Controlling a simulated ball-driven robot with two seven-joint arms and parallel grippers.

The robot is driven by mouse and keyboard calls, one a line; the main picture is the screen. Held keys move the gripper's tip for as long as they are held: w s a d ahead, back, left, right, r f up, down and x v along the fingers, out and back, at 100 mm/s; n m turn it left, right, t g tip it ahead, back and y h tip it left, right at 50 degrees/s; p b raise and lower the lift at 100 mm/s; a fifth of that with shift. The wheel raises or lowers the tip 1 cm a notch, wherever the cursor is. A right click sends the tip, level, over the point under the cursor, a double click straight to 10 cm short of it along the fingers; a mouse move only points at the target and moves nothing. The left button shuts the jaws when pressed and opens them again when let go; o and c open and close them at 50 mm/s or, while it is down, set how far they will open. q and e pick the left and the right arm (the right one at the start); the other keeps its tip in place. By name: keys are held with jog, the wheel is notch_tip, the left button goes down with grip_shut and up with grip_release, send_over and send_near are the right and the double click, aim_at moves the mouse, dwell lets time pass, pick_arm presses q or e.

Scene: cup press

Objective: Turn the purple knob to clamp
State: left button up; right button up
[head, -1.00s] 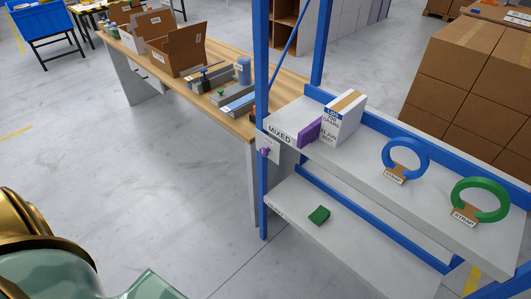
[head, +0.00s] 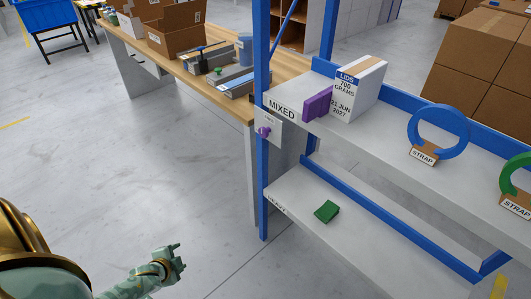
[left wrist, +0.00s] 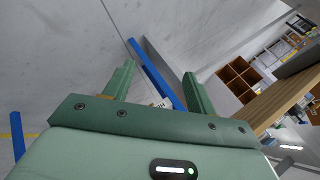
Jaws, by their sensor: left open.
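The purple knob (head: 264,132) sticks out of a small white plate (head: 271,124) at the front left post of the shelf, just below the "MIXED" label. A purple block (head: 317,104) stands on the upper shelf against a white "LIDS" box (head: 358,88). My left gripper (head: 179,257) is low in the head view, over the floor, left of and below the knob and apart from it. It is open and empty, with its two green fingers spread in the left wrist view (left wrist: 157,80). The knob is not clear in that view. My right gripper is not in view.
The blue shelf post (head: 263,200) stands beside the plate. A wooden workbench (head: 230,98) with boxes and tools is behind. A green wedge (head: 326,211) lies on the lower shelf; a blue strap ring (head: 437,130) is on the upper. The floor left of the shelf is clear.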

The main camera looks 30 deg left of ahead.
aim_at(262, 132)
pick_arm(q)
jog(key=w+a+r+m+t+h+b, duration=0.1)
jog(key=w+a+r+m+t+b, duration=0.15)
jog(key=w+r+m, duration=0.55)
jog(key=w+a+r+m+t+b, duration=0.2)
jog(key=w+r+m+t+b, duration=0.25)
jog(key=w, duration=0.55)
jog(key=w+d+r+m+t+h, duration=0.1)
jog(key=w+d+r+m+h, duration=0.15)
jog(key=d+r+m, duration=0.45)
jog(key=w+d+r+m+t+h, duration=0.15)
jog(key=r+m+h, duration=0.25)
jog(key=r+m, duration=0.7)
jog(key=x, duration=1)
jog(key=b+x, duration=0.1)
jog(key=x, duration=0.4)
jog(key=shift+s+d, duration=0.1)
jog(key=shift+d, duration=0.25)
jog(key=shift+w+d, duration=0.15)
jog(key=shift+w, duration=0.4)
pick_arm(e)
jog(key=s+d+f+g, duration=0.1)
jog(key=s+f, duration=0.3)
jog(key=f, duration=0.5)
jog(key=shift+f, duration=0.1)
